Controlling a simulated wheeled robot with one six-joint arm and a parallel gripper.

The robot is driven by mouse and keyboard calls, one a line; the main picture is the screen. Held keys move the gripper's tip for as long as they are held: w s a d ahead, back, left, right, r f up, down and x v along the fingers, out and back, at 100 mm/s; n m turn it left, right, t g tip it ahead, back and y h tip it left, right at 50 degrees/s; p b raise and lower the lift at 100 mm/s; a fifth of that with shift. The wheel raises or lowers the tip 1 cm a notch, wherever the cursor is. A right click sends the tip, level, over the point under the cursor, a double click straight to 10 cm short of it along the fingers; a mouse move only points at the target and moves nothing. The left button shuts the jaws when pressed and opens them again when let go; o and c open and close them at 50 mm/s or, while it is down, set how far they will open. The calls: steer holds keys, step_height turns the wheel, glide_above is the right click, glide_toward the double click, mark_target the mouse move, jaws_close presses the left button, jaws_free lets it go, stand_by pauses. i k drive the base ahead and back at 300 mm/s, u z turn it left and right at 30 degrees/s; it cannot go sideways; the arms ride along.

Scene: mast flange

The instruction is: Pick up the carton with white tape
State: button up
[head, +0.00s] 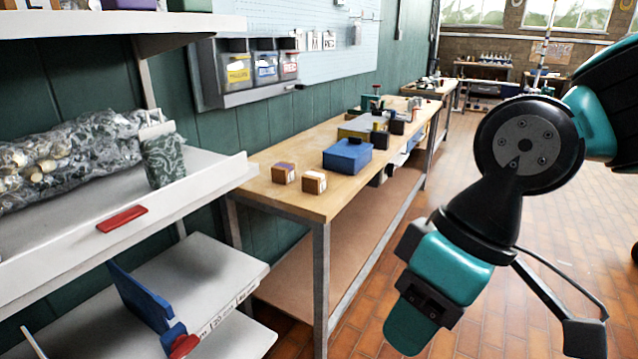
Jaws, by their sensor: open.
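The carton with white tape (314,182) is a small brown box near the front end of the wooden workbench (290,200). It stands upright, with a white strip across its top. A similar carton with purple tape (284,173) stands close by on its left, with a small gap between them. My gripper (412,322) hangs at the lower right, beyond the bench's right edge and well apart from both cartons. It is open, and I see nothing in it. Its fingertips are only partly clear from this angle.
A blue box (347,156) stands on the bench behind the cartons, with more items farther back. A white shelf unit (205,165) stands at the left, with a red piece (122,219) on it.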

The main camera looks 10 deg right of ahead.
mark_target(314, 182)
steer(key=u, duration=0.3)
steer(key=i, duration=1.6)
